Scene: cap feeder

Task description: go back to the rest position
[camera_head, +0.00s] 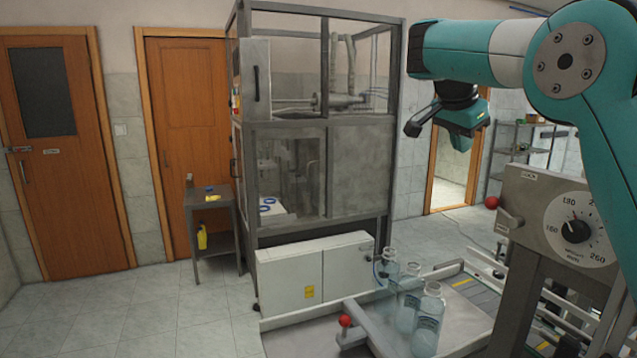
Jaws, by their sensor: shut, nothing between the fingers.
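My gripper (461,143) hangs at the end of my teal arm in the upper right, pointing down. It is shut and empty, high in the air to the right of the framed machine (357,165). It is well above the glass bottles and touches nothing that I can see. Its fingertips are small and partly hidden at this angle.
Several clear glass bottles (428,322) stand on the grey work surface (468,312) at the lower right. A red-knobbed lever (345,320) sticks out beside them. A dial panel (574,231) stands right of centre. A small side table (211,200) is at left; the left floor is free.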

